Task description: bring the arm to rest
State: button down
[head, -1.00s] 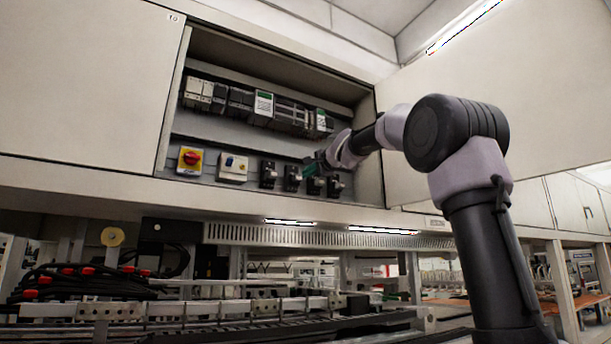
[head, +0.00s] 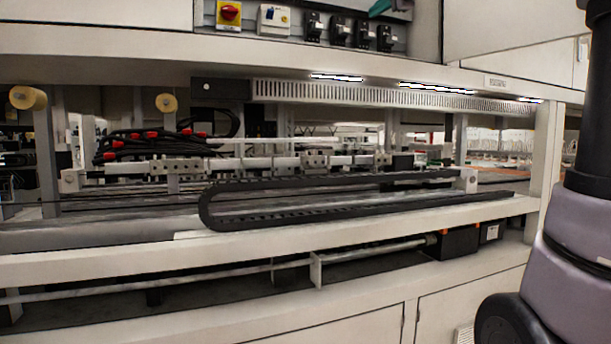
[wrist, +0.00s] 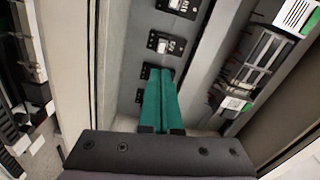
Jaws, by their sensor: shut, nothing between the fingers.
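My gripper shows in the wrist view as two green fingers (wrist: 160,74), pressed together with nothing between them. They point into the open cabinet, near a row of black switches (wrist: 164,43). Whether they touch a switch I cannot tell. In the head view only a bit of the green gripper (head: 380,8) shows at the top edge, over the right end of the switch row (head: 338,29). Part of my arm stands at the right edge of the head view; most of the arm is out of frame.
A red-and-yellow rotary switch (head: 229,13) and a white switch box (head: 273,18) sit left of the black switches. The cabinet side wall (wrist: 66,70) and a rail of modules (wrist: 262,52) flank my gripper. Below the cabinet lies a black cable chain (head: 330,215).

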jog(key=s+f+n+g+h, duration=0.1)
jog(key=s+f+n+g, duration=0.1)
jog(key=s+f, duration=0.7)
jog(key=s+d+f+n+g+h, duration=0.1)
jog(key=s+f+n+g, duration=0.2)
jog(key=s+f, duration=0.6)
jog(key=s+f+n+g+h, duration=0.1)
jog(key=s+f+n+g, duration=0.2)
jog(key=s+f, duration=0.6)
notch_tip(320, 180, down, 16)
jog(key=shift+s+d+f+g+h, duration=0.1)
jog(key=shift+s+d+g+h, duration=0.25)
jog(key=shift+g, duration=0.55)
